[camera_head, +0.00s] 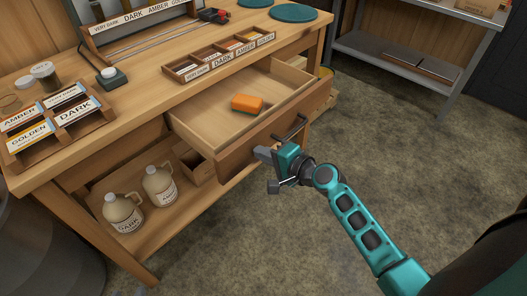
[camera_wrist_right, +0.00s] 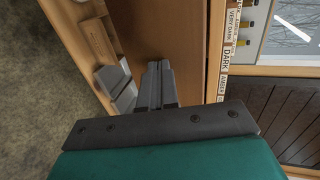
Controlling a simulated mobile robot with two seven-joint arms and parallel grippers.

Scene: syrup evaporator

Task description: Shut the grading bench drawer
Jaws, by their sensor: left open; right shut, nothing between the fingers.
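The grading bench drawer (camera_head: 205,130) is pulled open from the wooden bench (camera_head: 150,105). An orange sponge (camera_head: 247,103) lies inside it. My right gripper (camera_head: 266,156) is just in front of the drawer front, below and left of the handle. Its fingers are shut and empty; they also show together in the right wrist view (camera_wrist_right: 157,85). I cannot tell whether they touch the drawer front. My left gripper is not in view.
A grade-label rack (camera_head: 220,57) stands on the bench top above the drawer. Two labelled jugs (camera_head: 160,186) stand on the bench's lower shelf. A grey metal table (camera_head: 400,55) stands at the back right. The floor (camera_head: 430,150) between is clear.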

